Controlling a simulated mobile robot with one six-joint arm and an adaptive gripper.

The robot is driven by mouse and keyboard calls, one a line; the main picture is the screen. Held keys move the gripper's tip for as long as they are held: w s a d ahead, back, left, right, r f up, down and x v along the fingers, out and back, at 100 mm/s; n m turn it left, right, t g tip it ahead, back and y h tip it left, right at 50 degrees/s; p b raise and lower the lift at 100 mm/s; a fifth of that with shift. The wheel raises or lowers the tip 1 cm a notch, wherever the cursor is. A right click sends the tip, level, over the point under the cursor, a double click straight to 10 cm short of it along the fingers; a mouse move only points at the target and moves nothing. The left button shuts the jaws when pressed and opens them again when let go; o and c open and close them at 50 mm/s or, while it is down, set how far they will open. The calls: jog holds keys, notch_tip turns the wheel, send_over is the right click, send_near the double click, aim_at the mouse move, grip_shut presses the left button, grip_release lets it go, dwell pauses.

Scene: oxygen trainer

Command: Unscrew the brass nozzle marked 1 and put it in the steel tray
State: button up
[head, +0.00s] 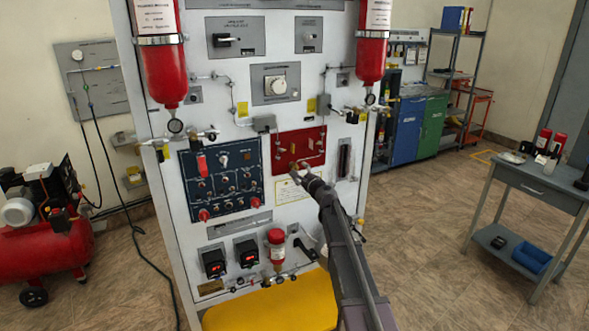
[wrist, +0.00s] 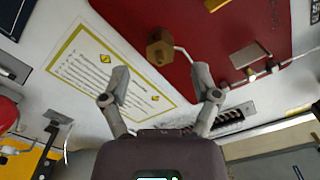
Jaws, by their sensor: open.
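My gripper (head: 302,174) is open and empty in front of the red panel (head: 306,145) of the white trainer board. In the wrist view the two fingertips of my gripper (wrist: 165,85) are spread wide. A brass hex nozzle (wrist: 160,46) sits on the red panel just beyond the fingertips, roughly centred between them and apart from both. A thin pipe runs from beside it. No number can be read on it. I cannot make out a steel tray for certain; a small pale dish (head: 510,158) lies on the grey side table.
A yellow-bordered notice (wrist: 108,68) is left of the nozzle. The grey table (head: 540,183) stands at the right, with open floor between. A red compressor (head: 45,255) is at the left.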

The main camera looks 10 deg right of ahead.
aim_at(297, 170)
jog(key=shift+m, duration=1.7)
jog(key=shift+m, duration=0.5)
jog(key=shift+x, duration=1.9)
grip_shut()
